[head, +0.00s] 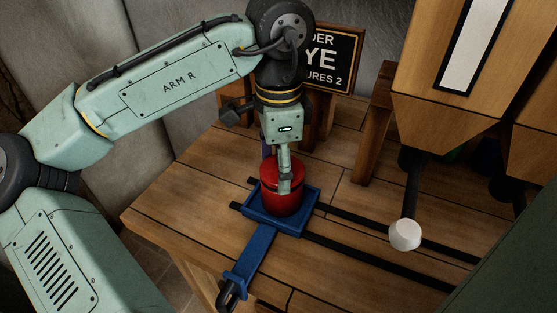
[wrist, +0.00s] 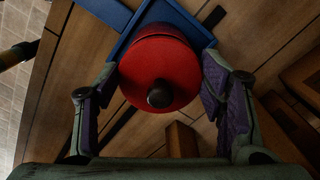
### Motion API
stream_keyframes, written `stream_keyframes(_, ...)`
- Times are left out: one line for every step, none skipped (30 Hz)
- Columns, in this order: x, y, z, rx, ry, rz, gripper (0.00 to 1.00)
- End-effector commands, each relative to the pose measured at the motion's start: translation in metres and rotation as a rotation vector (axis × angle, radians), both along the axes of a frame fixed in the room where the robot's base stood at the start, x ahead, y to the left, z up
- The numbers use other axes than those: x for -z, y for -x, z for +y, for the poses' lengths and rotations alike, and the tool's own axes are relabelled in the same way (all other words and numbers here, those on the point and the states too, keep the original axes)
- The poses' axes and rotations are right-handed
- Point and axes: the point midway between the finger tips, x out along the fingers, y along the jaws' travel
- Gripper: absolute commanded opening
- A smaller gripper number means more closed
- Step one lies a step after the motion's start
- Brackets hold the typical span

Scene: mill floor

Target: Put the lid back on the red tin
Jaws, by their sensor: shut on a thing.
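The red tin (head: 280,206) stands upright in a blue square holder (head: 254,228) on the wooden bench in the head view. The red lid (wrist: 150,60), round with a dark knob (wrist: 161,95), is at the top of the tin. My gripper (head: 285,184) points down over the tin, and its fingers are shut on the lid, one on each side in the wrist view. A dark line shows between lid and tin in the head view; I cannot tell whether the lid is fully seated. The lid hides the tin's opening.
Dark rails (head: 360,256) run across the bench to the right of the holder. Wooden hoppers hang at the upper right, one with a dark lever ending in a white knob (head: 405,235). A black sign (head: 334,62) stands behind.

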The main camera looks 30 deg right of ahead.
Motion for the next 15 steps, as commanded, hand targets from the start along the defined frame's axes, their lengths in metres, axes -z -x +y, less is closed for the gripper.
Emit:
stream_keyframes(-0.0008, 0.0002, 0.0000, 0.001, 0.001, 0.000, 0.42)
stream_keyframes(-0.0006, 0.0001, -0.0001, 0.000, 0.001, 0.000, 0.42)
stream_keyframes(-0.0003, 0.0001, -0.0001, 0.000, 0.001, 0.000, 0.42)
stream_keyframes(-0.0001, 0.0000, -0.0001, 0.000, 0.001, 0.000, 0.42)
stream_keyframes(0.0001, 0.0000, -0.0001, 0.000, 0.001, 0.000, 0.42)
stream_keyframes(0.0002, 0.0000, -0.0001, 0.000, 0.001, 0.000, 0.42)
stream_keyframes(0.0003, 0.0000, -0.0001, 0.000, 0.001, 0.000, 0.42)
stream_keyframes(0.0003, -0.0001, -0.0001, 0.000, 0.001, 0.000, 0.42)
stream_keyframes(0.0003, -0.0001, -0.0001, 0.000, 0.001, 0.000, 0.42)
stream_keyframes(0.0003, -0.0001, -0.0001, 0.000, 0.001, 0.000, 0.42)
stream_keyframes(0.0003, -0.0001, -0.0001, 0.000, 0.001, 0.000, 0.42)
stream_keyframes(0.0003, -0.0001, -0.0001, 0.000, 0.001, 0.000, 0.42)
stream_keyframes(0.0003, -0.0001, -0.0001, 0.000, 0.001, 0.000, 0.42)
stream_keyframes(0.0003, -0.0001, -0.0001, 0.000, 0.001, -0.001, 0.42)
stream_keyframes(0.0002, -0.0001, -0.0001, 0.000, 0.001, 0.000, 0.64)
